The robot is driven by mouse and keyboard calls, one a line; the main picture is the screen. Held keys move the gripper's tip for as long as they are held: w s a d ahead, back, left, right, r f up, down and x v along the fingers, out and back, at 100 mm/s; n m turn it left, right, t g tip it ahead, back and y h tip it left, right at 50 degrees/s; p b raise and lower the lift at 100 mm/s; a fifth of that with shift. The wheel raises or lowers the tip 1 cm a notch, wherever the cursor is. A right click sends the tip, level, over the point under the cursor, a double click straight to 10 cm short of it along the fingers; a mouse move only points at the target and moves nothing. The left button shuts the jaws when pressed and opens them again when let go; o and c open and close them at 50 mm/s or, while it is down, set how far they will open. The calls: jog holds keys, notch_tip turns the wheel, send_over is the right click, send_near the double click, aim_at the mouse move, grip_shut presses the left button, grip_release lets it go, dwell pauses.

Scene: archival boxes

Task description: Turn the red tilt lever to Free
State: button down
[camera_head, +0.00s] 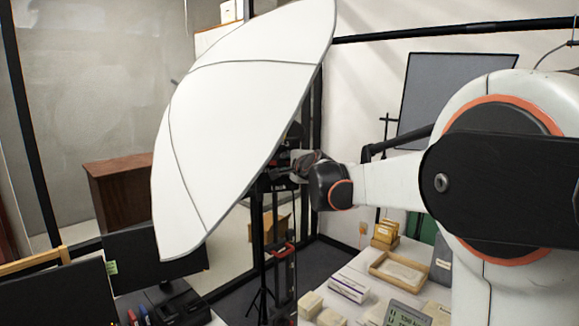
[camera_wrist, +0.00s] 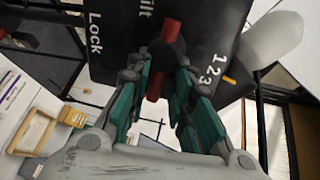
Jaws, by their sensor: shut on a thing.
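The red tilt lever (camera_wrist: 155,84) shows in the wrist view as a short bar across a round dark knob on a black panel (camera_wrist: 115,60). White lettering on the panel reads "Lock" at the left, part of "Tilt" at the top, and "1 2 3" at the right near a yellow mark. I cannot see the word "Free". My gripper (camera_wrist: 160,72) is shut on the lever, its teal-sided fingers either side of it. In the head view my gripper (camera_head: 301,166) reaches the black mount behind the white reflector's edge; the lever cannot be made out there.
A large white reflector (camera_head: 240,110) stands close to the left of my gripper. A black stand (camera_head: 257,235) is below the mount. A table at the lower right bears a wooden tray (camera_head: 398,280), boxes and a grey device (camera_head: 407,314). Monitors (camera_head: 150,255) stand at the lower left.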

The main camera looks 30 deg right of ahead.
jog(key=shift+a+f+n, duration=0.1)
jog(key=shift+n, duration=0.4)
jog(key=c, duration=1.6)
grip_release()
jog(key=shift+c, duration=0.2)
jog(key=shift+s, duration=0.1)
jog(key=v, duration=0.7)
jog(key=shift+s, duration=0.15)
jog(key=shift+a, duration=0.2)
